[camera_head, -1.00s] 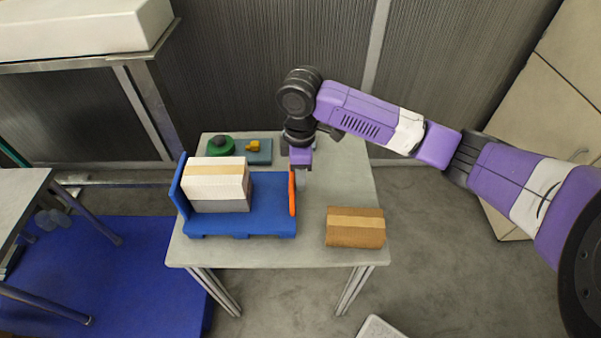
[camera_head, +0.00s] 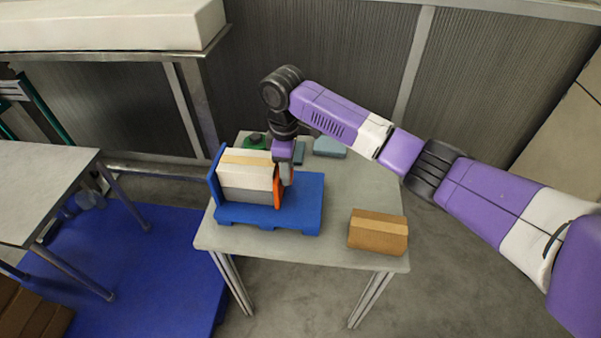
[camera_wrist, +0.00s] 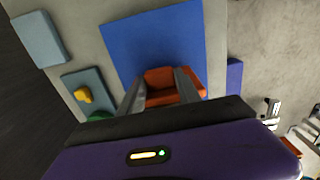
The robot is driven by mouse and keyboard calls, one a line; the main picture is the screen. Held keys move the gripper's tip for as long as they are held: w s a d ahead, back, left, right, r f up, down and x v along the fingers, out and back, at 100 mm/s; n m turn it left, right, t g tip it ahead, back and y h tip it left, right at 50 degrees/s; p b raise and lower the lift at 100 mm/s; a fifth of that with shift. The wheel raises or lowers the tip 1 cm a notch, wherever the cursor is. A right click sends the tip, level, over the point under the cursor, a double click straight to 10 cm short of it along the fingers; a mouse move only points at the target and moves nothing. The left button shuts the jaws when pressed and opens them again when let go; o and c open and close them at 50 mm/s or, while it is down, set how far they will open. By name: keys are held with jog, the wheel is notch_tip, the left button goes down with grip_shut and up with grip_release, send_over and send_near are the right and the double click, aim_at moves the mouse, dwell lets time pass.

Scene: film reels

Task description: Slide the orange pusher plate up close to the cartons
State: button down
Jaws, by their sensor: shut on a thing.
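The orange pusher plate (camera_head: 278,190) stands upright on the blue pallet-like base (camera_head: 305,205), close to the right side of the cartons (camera_head: 245,178). Any small gap between plate and cartons is hard to make out. The cartons, white with a tan tape band above and grey below, stand against the base's blue end wall (camera_head: 214,180) at the left. My gripper (camera_head: 286,176) is above the base at the plate. In the wrist view my gripper (camera_wrist: 160,92) has its fingers on either side of an orange part of the pusher plate (camera_wrist: 170,85), shut on it.
A brown taped carton (camera_head: 378,232) lies at the table's front right. Behind the base are a green round object (camera_head: 254,141) and a grey-blue block (camera_head: 329,148). The wrist view also shows a yellow piece (camera_wrist: 83,96) on a blue-grey plate.

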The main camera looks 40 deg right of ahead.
jog(key=shift+w+a, duration=0.1)
jog(key=shift+w, duration=0.1)
jog(key=c, duration=0.8)
grip_release()
jog(key=shift+c, duration=0.2)
jog(key=shift+r, duration=0.15)
jog(key=shift+r+b, duration=0.65)
jog(key=shift+r, duration=3.15)
